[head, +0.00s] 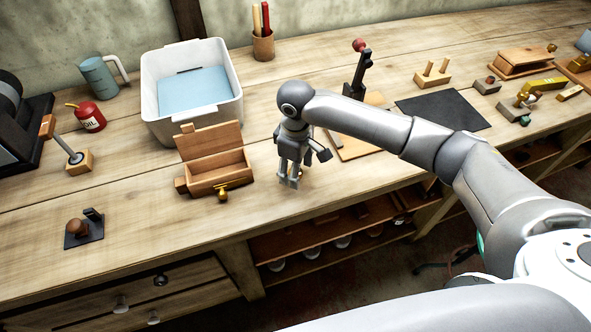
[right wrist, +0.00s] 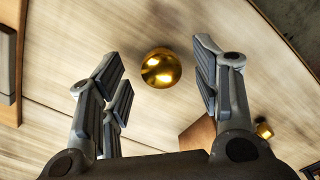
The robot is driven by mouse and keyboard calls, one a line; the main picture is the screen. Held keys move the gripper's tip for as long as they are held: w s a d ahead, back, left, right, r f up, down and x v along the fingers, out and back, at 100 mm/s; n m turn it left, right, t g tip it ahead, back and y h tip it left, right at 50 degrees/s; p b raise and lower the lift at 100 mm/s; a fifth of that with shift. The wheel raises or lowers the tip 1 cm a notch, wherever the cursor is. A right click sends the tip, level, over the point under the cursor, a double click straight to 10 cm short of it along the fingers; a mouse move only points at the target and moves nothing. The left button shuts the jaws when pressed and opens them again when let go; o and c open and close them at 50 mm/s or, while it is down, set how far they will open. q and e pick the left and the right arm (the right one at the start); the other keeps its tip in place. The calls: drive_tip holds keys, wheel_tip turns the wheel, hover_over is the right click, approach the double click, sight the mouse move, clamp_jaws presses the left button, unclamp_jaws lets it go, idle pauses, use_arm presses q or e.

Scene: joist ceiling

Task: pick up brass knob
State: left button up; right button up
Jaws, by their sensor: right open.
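A round, shiny brass knob (right wrist: 161,68) lies on the wooden bench top in the right wrist view, between and ahead of my fingertips. My right gripper (right wrist: 161,62) is open, with a finger on either side of the knob and a clear gap to each. In the head view my right gripper (head: 290,182) points down close over the bench, right of the open wooden box; it mostly hides the knob there. Another small brass piece (head: 222,195) is at the front of the box; it also shows in the wrist view (right wrist: 264,131). My left gripper is not in view.
The open wooden box (head: 205,183) stands close left of my gripper. A board with a red-topped lever (head: 357,75) is just behind and to the right. A white bin (head: 160,110) stands farther back. The bench's front edge is near; bare bench lies left of the box.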

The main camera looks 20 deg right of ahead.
drive_tip(key=shift+f, duration=0.6)
drive_tip(key=c, duration=1.1)
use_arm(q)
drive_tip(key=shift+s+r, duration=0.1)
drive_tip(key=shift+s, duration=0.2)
use_arm(e)
drive_tip(key=shift+c, duration=0.2)
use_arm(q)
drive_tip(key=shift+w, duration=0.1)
use_arm(e)
drive_tip(key=shift+r, duration=0.15)
